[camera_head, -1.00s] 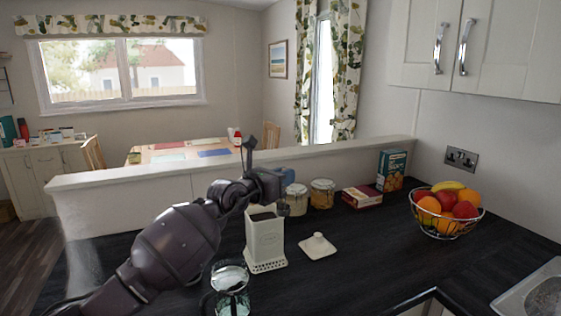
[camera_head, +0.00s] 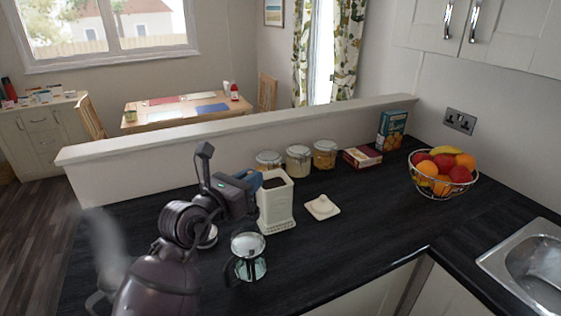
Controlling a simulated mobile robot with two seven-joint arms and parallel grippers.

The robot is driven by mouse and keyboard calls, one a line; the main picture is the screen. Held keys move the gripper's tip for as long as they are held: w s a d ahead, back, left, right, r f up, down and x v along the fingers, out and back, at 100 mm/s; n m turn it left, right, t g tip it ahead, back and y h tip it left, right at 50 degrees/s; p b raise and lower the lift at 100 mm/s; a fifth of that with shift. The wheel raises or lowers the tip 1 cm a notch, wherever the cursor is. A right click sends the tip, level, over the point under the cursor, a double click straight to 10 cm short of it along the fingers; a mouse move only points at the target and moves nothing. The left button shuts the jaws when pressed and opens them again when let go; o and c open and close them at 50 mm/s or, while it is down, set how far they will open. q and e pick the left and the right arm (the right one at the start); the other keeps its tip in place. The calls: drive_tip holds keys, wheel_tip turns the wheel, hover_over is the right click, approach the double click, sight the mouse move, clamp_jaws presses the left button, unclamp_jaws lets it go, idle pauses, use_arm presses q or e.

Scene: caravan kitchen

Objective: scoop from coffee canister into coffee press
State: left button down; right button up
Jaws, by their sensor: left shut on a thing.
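The coffee canister (camera_head: 276,211) is a cream, square-sided jar standing open on the dark worktop, with brown coffee showing at its mouth. Its cream lid (camera_head: 322,207) lies flat to its right. The glass coffee press (camera_head: 250,268) stands in front of the canister, slightly left. My left gripper (camera_head: 250,184) is level with the canister's mouth, just left of it. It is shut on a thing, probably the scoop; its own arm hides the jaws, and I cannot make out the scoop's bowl. My right gripper is out of view.
Glass jars (camera_head: 299,158) stand behind the canister by the low wall. A red box (camera_head: 362,157), a blue carton (camera_head: 390,129) and a wire fruit bowl (camera_head: 443,174) are to the right, with the sink (camera_head: 535,262) beyond. A pale round object (camera_head: 208,237) is partly behind my arm.

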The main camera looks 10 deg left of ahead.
use_arm(q)
drive_tip(key=a+f+n+t+y+b, duration=0.5)
drive_tip(key=a+f+n, duration=0.5)
drive_tip(key=n, duration=1)
drive_tip(key=shift+a+f+t+b, duration=0.3)
drive_tip(key=shift+a+f+t, duration=0.1)
drive_tip(key=shift+f, duration=0.7)
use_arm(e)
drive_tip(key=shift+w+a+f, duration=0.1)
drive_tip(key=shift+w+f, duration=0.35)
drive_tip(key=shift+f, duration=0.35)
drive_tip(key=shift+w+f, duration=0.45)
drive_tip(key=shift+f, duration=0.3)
use_arm(q)
drive_tip(key=shift+w, duration=0.1)
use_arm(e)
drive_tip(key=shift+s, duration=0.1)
